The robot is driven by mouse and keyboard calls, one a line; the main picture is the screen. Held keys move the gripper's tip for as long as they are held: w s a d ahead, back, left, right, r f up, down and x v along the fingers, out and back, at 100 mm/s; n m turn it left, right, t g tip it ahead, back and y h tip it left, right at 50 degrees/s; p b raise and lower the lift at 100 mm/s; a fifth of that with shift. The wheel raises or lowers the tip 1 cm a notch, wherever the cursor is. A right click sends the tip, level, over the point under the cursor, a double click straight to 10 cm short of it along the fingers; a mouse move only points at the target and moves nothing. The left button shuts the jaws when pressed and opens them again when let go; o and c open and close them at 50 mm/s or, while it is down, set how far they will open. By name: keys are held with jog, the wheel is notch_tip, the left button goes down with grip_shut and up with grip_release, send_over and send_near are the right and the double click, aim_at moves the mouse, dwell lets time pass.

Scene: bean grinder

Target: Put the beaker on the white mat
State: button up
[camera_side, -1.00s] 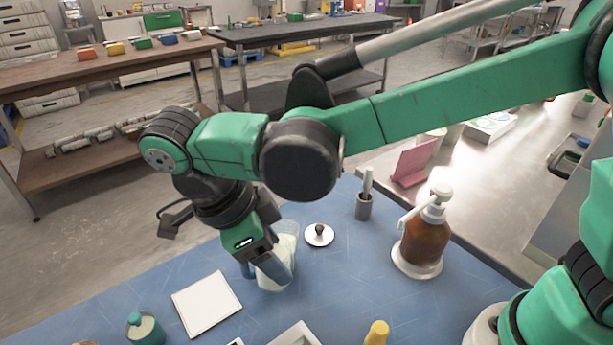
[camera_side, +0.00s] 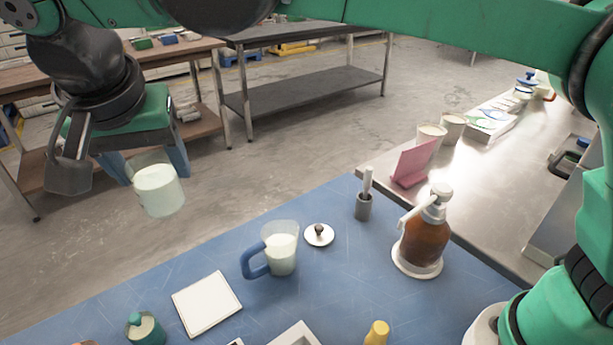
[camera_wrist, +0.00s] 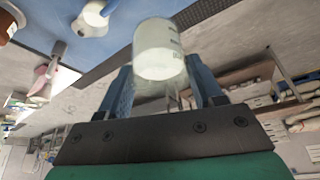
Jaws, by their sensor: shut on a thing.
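My gripper (camera_side: 150,158) is shut on a clear glass beaker (camera_side: 158,190) with pale, whitish contents. It holds the beaker in the air, slightly tilted in the side view, high and to the left of the blue table. In the wrist view the beaker (camera_wrist: 160,50) with dark markings sits between the two blue fingers (camera_wrist: 162,88). The white mat (camera_side: 207,303) is a flat square lying on the blue table, lower and to the right of the beaker in the side view. Its top is bare.
A milk jug with a blue handle (camera_side: 281,252) stands right of the mat. A small white lid (camera_side: 319,235), a grey holder (camera_side: 364,207) and a brown pump bottle (camera_side: 425,243) stand further right. A teal-lidded jar (camera_side: 146,328) is at the mat's lower left.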

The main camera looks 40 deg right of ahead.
notch_tip(320, 180, down, 19)
jog(key=shift+r, duration=0.1)
dwell(0.4)
jog(key=o, duration=1.3)
jog(key=shift+f, duration=0.2)
jog(key=shift+o, duration=0.2)
jog(key=shift+r, duration=0.1)
jog(key=v, duration=1.1)
jog(key=w+d+r+n+y, duration=0.1)
jog(key=d+r+n+y, duration=0.15)
jog(key=d, duration=1.45)
jog(key=s+d+f+n+t, duration=0.1)
jog(key=s+d, duration=0.1)
jog(key=d, duration=0.4)
jog(key=s+d+f+n+t, duration=0.1)
jog(key=s+d+t, duration=0.1)
jog(key=d, duration=0.3)
jog(key=shift+s+d+h, duration=0.35)
jog(key=shift+s+d, duration=0.05)
jog(key=shift+s, duration=0.05)
